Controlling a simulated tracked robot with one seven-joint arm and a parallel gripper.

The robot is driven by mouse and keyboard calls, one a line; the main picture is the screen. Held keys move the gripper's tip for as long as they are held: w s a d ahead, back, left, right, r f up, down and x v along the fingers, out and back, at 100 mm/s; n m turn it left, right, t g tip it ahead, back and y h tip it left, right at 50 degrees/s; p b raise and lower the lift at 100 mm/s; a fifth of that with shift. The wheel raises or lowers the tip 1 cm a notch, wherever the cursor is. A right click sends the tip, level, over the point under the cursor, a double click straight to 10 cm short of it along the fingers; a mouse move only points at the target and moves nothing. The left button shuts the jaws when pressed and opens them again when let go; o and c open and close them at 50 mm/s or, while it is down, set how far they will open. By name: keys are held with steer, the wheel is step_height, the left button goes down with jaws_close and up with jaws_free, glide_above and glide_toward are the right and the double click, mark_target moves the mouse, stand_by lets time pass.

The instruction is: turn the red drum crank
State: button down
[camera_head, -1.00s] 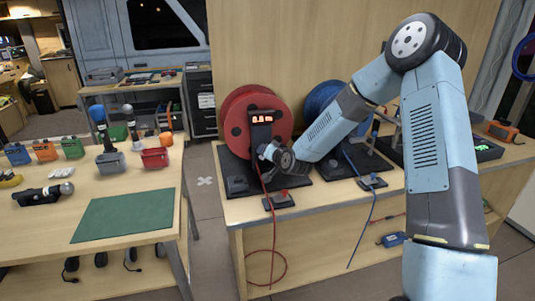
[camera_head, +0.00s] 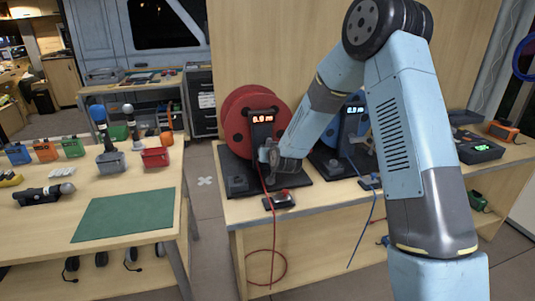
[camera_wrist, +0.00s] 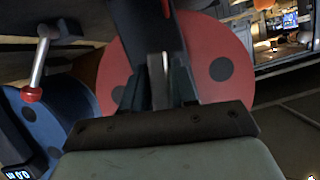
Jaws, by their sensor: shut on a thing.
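The red drum (camera_head: 236,120) stands on a dark base on the bench, behind a dark post with a lit display (camera_head: 262,118). My gripper (camera_head: 267,153) is at the front of this post, low against the red drum. In the wrist view the red drum (camera_wrist: 222,45) lies behind my gripper (camera_wrist: 158,85). Its dark fingers are shut on a pale metal piece, the red drum crank (camera_wrist: 157,78). The rest of the crank is hidden by the fingers and wrist.
The blue drum (camera_head: 353,123) stands to the right, partly behind my arm. Its crank (camera_wrist: 40,62) with a red knob shows in the wrist view. A red cable (camera_head: 271,225) hangs over the bench front. A table with a green mat (camera_head: 125,214) is at the left.

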steer(key=shift+d+f+n+h, duration=0.15)
steer(key=shift+d+n+h, duration=0.05)
steer(key=shift+n+h, duration=0.35)
stand_by(0.4)
steer(key=c, duration=1.1)
jaws_free()
steer(key=shift+o, duration=0.3)
steer(key=shift+a, duration=0.1)
steer(key=v, duration=1.3)
steer(key=shift+s, duration=0.35)
steer(key=shift+d, duration=0.25)
